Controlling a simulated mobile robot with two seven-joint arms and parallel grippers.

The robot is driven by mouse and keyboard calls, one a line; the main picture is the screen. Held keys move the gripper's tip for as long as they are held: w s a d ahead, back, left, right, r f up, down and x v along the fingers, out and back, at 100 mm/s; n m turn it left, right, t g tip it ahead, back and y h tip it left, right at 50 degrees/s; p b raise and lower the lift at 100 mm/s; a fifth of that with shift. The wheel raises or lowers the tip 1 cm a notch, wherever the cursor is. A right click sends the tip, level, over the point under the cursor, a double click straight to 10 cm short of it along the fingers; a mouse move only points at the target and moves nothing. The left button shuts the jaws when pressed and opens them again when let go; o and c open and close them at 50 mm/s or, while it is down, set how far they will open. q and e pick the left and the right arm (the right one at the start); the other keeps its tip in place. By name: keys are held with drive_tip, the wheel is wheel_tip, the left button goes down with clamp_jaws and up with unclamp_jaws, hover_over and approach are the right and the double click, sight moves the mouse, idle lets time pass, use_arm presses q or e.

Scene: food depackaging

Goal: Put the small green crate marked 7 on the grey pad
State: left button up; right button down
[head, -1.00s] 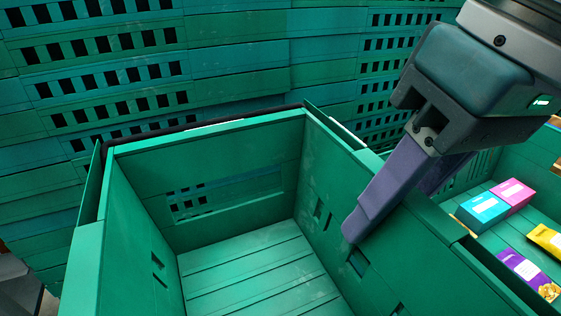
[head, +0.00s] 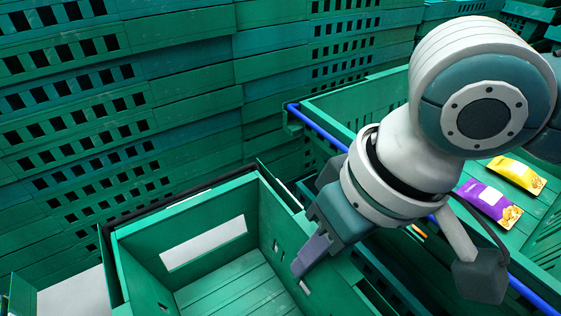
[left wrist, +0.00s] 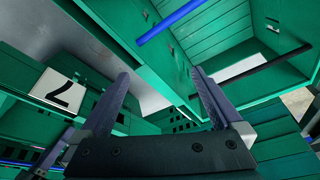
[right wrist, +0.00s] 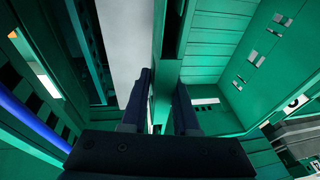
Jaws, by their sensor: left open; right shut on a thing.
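The small green crate (head: 228,190) is at the bottom centre of the head view, empty inside. My right gripper (head: 297,275) is shut on its right wall; in the right wrist view the fingers (right wrist: 160,88) straddle a green wall. A white label with a black 7 (left wrist: 60,90) shows on a green crate wall at the left of the left wrist view. My left gripper (left wrist: 160,82) is open there, with no object between its fingertips; it is outside the head view. A pale grey surface (head: 80,298), possibly the pad, shows left of the crate.
Tall stacks of green crates (head: 190,90) stand behind. A larger green crate with a blue rim bar (head: 318,129) is at the right, holding a purple packet (head: 487,203) and a yellow packet (head: 517,174). My right arm crosses above it.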

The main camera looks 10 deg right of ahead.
use_arm(q)
drive_tip(key=shift+f, duration=0.25)
use_arm(e)
drive_tip(key=shift+f, duration=0.85)
use_arm(q)
drive_tip(key=shift+d, duration=0.1)
use_arm(e)
drive_tip(key=c, duration=0.7)
unclamp_jaws()
use_arm(q)
wheel_tip(320, 180, up, 4)
drive_tip(key=p, duration=0.4)
drive_tip(key=shift+r, duration=0.15)
use_arm(e)
drive_tip(key=shift+v, duration=6.1)
